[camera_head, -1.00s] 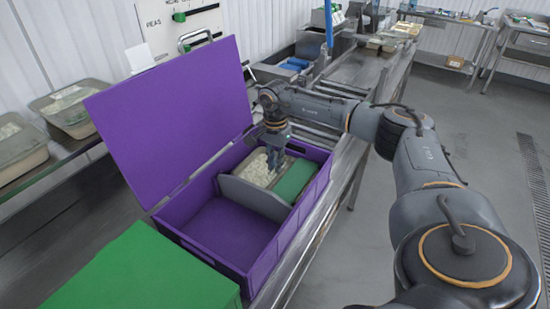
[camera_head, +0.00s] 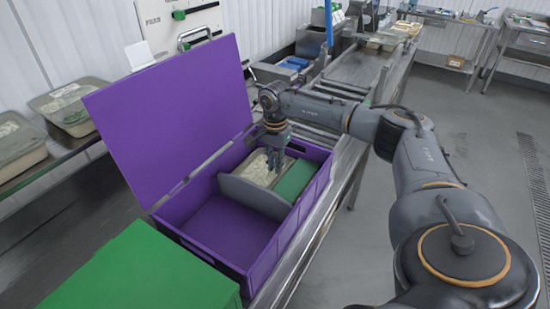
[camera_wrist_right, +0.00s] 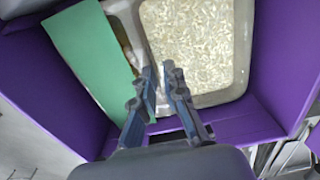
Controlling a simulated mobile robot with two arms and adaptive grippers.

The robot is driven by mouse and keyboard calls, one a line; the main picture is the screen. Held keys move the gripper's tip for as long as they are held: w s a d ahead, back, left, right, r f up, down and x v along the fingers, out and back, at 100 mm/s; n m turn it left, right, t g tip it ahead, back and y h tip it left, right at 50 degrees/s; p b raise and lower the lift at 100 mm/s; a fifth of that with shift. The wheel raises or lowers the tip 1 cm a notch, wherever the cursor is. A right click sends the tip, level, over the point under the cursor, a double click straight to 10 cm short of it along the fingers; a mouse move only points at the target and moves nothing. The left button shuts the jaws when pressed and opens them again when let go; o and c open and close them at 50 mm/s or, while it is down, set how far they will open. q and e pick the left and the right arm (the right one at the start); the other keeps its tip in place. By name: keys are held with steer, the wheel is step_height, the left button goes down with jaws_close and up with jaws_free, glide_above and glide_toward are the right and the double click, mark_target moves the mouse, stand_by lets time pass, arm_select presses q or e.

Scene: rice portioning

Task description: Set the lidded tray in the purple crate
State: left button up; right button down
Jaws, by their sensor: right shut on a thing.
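The purple crate (camera_head: 262,268) stands open on the bench, with its lid raised at the left. A grey divider (camera_head: 252,196) splits it. The clear lidded tray of rice (camera_head: 257,173) is inside the far compartment, beside a green panel (camera_head: 294,180). The tray also shows in the right wrist view (camera_wrist_right: 197,45), where the green panel (camera_wrist_right: 88,60) lies to its left. My right gripper (camera_head: 275,165) reaches down into this compartment. In the wrist view its fingertips (camera_wrist_right: 161,72) are closed at the tray's near left rim. My left gripper is out of view.
The crate's near compartment (camera_head: 222,228) is empty. A green box or lid (camera_head: 145,270) is at the front left. Other rice trays (camera_head: 70,105) sit on the left bench. A roller conveyor (camera_head: 345,85) runs behind the crate.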

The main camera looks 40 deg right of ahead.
steer(key=shift+f, duration=0.15)
stand_by(0.5)
steer(key=c, duration=0.8)
jaws_free()
steer(key=shift+c, duration=0.2)
steer(key=shift+r+p, duration=2.75)
steer(key=shift+r, duration=1.3)
steer(key=shift+s+f, duration=0.1)
